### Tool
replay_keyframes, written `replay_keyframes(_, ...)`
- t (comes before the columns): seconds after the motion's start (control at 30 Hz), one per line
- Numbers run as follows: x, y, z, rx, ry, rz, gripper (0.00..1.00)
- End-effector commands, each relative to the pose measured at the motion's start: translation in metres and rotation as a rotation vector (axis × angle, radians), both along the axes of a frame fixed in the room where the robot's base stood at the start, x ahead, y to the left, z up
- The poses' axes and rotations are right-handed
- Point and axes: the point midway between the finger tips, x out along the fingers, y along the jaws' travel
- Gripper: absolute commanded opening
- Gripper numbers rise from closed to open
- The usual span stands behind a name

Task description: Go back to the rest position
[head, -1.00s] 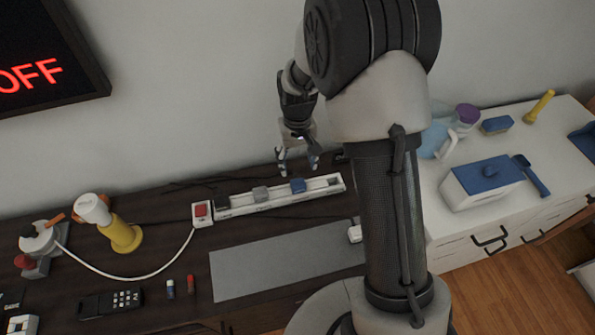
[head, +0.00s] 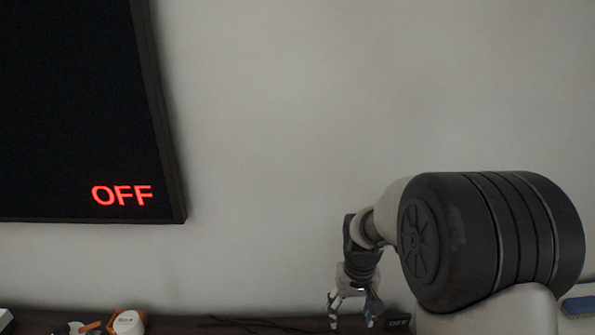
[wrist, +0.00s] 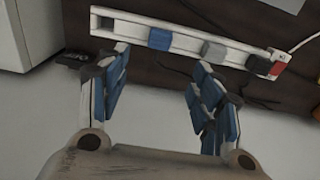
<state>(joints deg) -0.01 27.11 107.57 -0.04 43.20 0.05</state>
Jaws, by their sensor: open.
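My gripper (head: 353,308) hangs low at the right of centre in the head view, in front of the wall and just above the back of the dark desk. In the wrist view my gripper (wrist: 160,92) is open, its two blue-padded fingers apart with nothing between them. Beyond the fingertips lies a white rail (wrist: 190,43) with a blue block (wrist: 160,39), a grey block (wrist: 213,51) and a red switch (wrist: 279,66) at its end. The rail is out of sight in the head view.
A dark screen (head: 75,100) with red OFF lettering hangs on the wall at the left. The dark desk (head: 250,325) shows only along the bottom edge, with a small OFF sign (head: 398,323) beside my gripper. A white cabinet (wrist: 30,30) stands at the wrist view's upper left. The wall's middle is clear.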

Motion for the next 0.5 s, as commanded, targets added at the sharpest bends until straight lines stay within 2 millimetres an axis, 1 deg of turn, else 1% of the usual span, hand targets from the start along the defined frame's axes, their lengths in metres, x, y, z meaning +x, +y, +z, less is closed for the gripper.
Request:
replay_keyframes(0.03, -0.007, 0.0, 0.021, 0.0, -0.024, 0.0, 0.59)
replay_keyframes(0.1, -0.021, 0.0, 0.047, 0.0, -0.051, 0.0, 0.59)
replay_keyframes(0.17, -0.035, 0.0, 0.067, 0.0, -0.075, -0.001, 0.59)
replay_keyframes(0.2, -0.044, 0.0, 0.08, 0.0, -0.089, -0.001, 0.59)
replay_keyframes(0.3, -0.069, -0.001, 0.108, 0.0, -0.127, -0.001, 0.59)
replay_keyframes(0.4, -0.097, -0.001, 0.131, -0.001, -0.164, -0.001, 0.59)
replay_keyframes(0.47, -0.113, -0.001, 0.142, -0.001, -0.187, -0.001, 0.59)
replay_keyframes(0.5, -0.125, -0.001, 0.149, -0.001, -0.202, -0.001, 0.59)
